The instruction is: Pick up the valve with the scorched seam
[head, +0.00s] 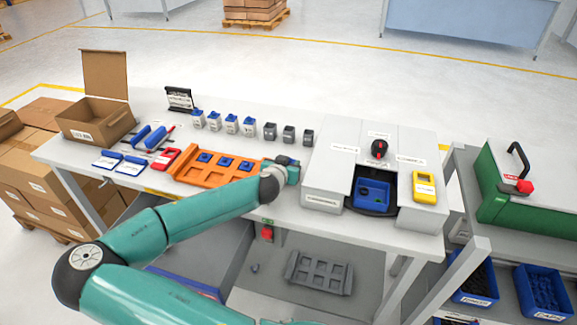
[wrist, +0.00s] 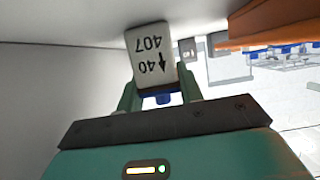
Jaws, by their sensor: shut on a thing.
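My gripper (wrist: 160,98) is shut on a white block-shaped valve (wrist: 152,55) with a blue part at the gripped end. Its face reads "407" and "40" with an arrow, upside down in the wrist view. I see no scorched seam on this face; its other sides are hidden. In the head view my gripper (head: 292,168) is over the bench, between the orange tray and the grey-white box; the held valve cannot be made out there. Several white valves with blue tops (head: 231,123) stand in a row behind the tray, too small to show any seam.
The orange tray (head: 185,175) holds blue pieces. Dark grey blocks (head: 288,134) stand behind my gripper. The grey-white box (head: 325,184) is close on the right, with a blue bin (head: 372,194) in its opening. Blue-handled tools and an open carton (head: 95,117) are at left.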

